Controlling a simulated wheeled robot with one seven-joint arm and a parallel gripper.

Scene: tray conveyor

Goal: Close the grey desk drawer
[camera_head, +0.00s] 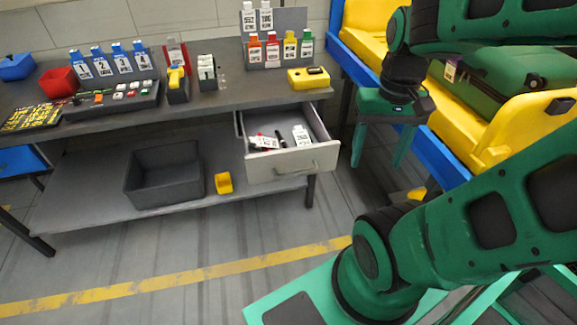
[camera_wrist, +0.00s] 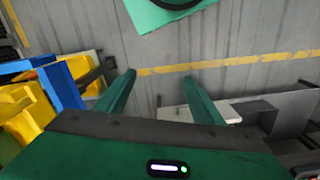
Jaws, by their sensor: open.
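The grey desk drawer (camera_head: 262,170) hangs pulled out under the right end of the desk in the head view, its pale front and handle facing the room. Labelled items and dark, pen-like things lie inside it. My gripper (camera_head: 378,160) is to the right of the drawer front, fingers pointing down, apart from it and empty. In the wrist view my gripper (camera_wrist: 159,78) has its two green fingers wide apart over the floor. A pale grey panel partly behind the right finger may be the drawer front; I cannot tell for certain.
The desk (camera_head: 215,97) holds labelled bottles, a button panel and a yellow device (camera_head: 308,78). A blue-edged conveyor with yellow trays (camera_head: 525,130) stands right.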

